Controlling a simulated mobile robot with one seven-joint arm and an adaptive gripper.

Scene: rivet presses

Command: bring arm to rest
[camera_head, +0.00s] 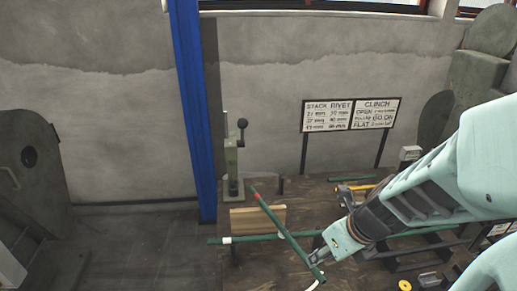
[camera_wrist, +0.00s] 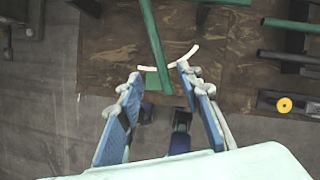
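My gripper (camera_head: 318,268) is low over the front of the wooden bench in the head view, at the end of my arm, which reaches in from the right. In the wrist view my gripper (camera_wrist: 160,76) has its two blue-padded fingers spread apart. The end of a green rod (camera_wrist: 155,40) lies between the fingertips in the picture, with a gap on each side. A thin white curved strip (camera_wrist: 166,65) crosses near that end. In the head view the green rod (camera_head: 283,228) slants from the bench's middle towards my gripper. I cannot tell whether a finger touches it.
Another green bar (camera_head: 250,239) lies across the bench (camera_head: 262,268). A wooden block (camera_head: 258,219) and a lever press (camera_head: 233,165) stand behind it. Signs (camera_head: 350,115) rise at the back. A blue post (camera_head: 193,110) is left of the bench; the floor there is partly free. A yellow ring (camera_head: 404,285) lies in front.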

